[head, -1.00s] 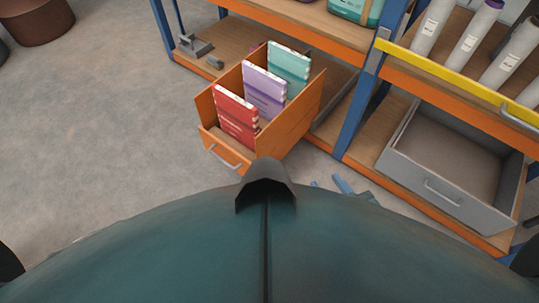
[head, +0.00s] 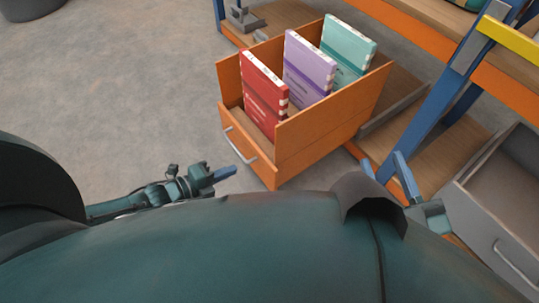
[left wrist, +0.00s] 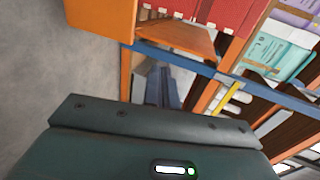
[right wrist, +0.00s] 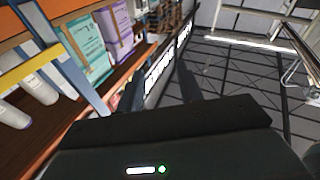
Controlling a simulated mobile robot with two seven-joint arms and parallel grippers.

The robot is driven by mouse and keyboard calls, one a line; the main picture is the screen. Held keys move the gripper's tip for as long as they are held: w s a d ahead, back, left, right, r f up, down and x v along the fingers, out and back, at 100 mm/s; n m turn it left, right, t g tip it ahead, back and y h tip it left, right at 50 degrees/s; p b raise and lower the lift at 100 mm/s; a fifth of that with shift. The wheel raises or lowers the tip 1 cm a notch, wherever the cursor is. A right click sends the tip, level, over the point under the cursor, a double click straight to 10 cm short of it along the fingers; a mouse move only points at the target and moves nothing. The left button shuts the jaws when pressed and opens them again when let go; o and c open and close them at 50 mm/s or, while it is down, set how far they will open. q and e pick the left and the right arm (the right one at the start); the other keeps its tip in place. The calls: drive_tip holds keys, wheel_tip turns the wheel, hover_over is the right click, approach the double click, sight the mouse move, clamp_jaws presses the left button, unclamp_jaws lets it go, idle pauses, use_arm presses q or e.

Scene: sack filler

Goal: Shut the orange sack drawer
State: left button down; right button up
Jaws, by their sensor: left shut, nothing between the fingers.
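The orange sack drawer (head: 318,137) stands pulled out of the low shelf bay in the head view. It holds a red sack (head: 264,92), a purple sack (head: 308,66) and a teal sack (head: 348,50), all upright. A grey bar handle (head: 241,146) is on its front. My left gripper (head: 226,174) is shut and empty, just below and in front of that handle in the picture; contact cannot be told. The left wrist view shows its fingers (left wrist: 160,88) together below the orange drawer (left wrist: 180,37). My right gripper (head: 392,172) is open, right of the drawer's front.
A blue shelf post (head: 437,115) rises right of the drawer. An open grey drawer (head: 490,205) sticks out at the right. A grey metal object (head: 245,18) sits on the shelf's left end.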

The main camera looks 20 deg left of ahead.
use_arm(q)
drive_tip(key=r+b+x, duration=0.1)
drive_tip(key=b+x, duration=0.4)
drive_tip(key=x, duration=0.7)
drive_tip(key=shift+w+d, duration=0.3)
use_arm(e)
drive_tip(key=shift+w+a+r+t+y, duration=0.2)
drive_tip(key=shift+r+t+y, duration=0.05)
drive_tip(key=shift+r+y, duration=0.2)
drive_tip(key=shift+w+a+r+t+y, duration=0.15)
drive_tip(key=shift+r+t+y, duration=0.1)
drive_tip(key=shift+r+y, duration=0.15)
use_arm(q)
drive_tip(key=shift+r, duration=0.1)
